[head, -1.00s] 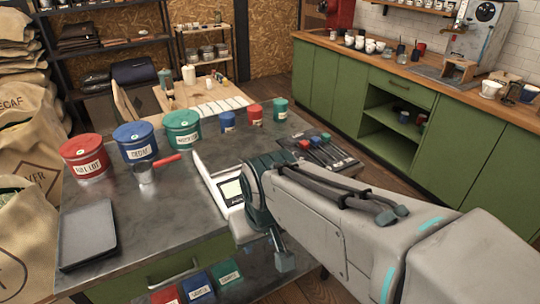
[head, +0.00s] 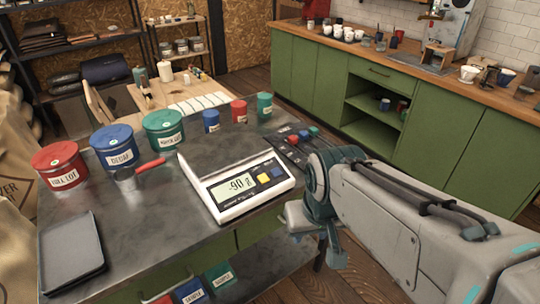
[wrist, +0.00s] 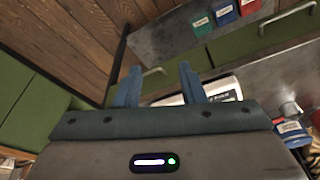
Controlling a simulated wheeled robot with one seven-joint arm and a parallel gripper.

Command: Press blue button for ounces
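The white scale (head: 226,210) stands on the metal-topped bench. Its lit display (head: 238,187) appears to read "-90" with a "g". The blue button (head: 277,171) is at the right of its front panel, beside a yellow button (head: 264,178). Both are uncovered. My gripper (head: 335,256) is to the right of the scale, apart from it, beyond the bench edge. In the wrist view the two blue fingers (wrist: 158,82) are spread with nothing between them. Part of the scale (wrist: 222,86) shows behind the right finger there; its buttons are not visible.
A red can (head: 60,166), a blue can (head: 114,150), a green can (head: 164,132) and a red-handled scoop (head: 130,180) stand behind and left of the scale. A dark tray (head: 70,254) lies at left. A dark rack with coloured-handled tools (head: 290,150) lies behind the scale.

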